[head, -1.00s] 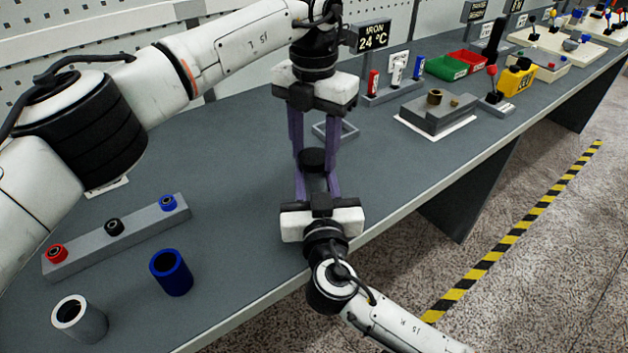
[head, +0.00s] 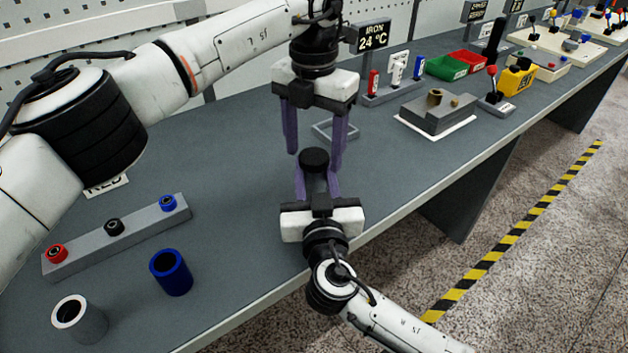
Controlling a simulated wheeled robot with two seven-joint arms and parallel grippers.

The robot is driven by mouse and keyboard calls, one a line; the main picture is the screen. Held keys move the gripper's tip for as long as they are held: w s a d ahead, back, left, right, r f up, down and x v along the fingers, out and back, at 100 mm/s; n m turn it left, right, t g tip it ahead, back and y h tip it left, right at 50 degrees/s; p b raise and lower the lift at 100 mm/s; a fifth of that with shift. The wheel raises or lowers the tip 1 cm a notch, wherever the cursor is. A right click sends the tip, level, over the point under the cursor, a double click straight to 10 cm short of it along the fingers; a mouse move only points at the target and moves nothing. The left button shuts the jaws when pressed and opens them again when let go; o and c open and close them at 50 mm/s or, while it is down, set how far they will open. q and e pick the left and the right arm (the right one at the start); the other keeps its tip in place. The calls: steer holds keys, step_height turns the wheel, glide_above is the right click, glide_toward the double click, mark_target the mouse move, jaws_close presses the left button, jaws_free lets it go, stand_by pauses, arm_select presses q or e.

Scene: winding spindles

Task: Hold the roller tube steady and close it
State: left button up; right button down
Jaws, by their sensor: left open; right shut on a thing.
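A black roller tube (head: 314,161) is held upright between the purple fingers of my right gripper (head: 316,180), which is shut on it near the table's front edge. Its dark top faces up; I cannot tell whether it is open or covered. My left gripper (head: 315,150) points down from above, open and empty, its fingers spread and apart from the tube. A red cap (head: 56,254), a black cap (head: 114,228) and a blue cap (head: 168,203) sit on a grey rack (head: 88,247) at the left.
A blue tube (head: 171,272) and a grey tube (head: 80,318) stand in front of the rack. A thin grey frame (head: 346,134) lies behind my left fingers. A grey block (head: 437,112) and red and green bins (head: 446,67) stand farther right. The table's middle left is clear.

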arm_select(q)
step_height(320, 180, up, 12)
steer(key=shift+f, duration=0.2)
arm_select(e)
steer(key=c, duration=1.2)
jaws_free()
steer(key=s, duration=0.3)
steer(key=s+b, duration=0.1)
steer(key=s, duration=0.2)
steer(key=s+d, duration=0.1)
steer(key=s, duration=0.2)
steer(key=shift+s+f+b, duration=0.1)
steer(key=shift+b, duration=0.3)
steer(key=shift+s, duration=0.55)
arm_select(q)
steer(key=shift+f, duration=0.9)
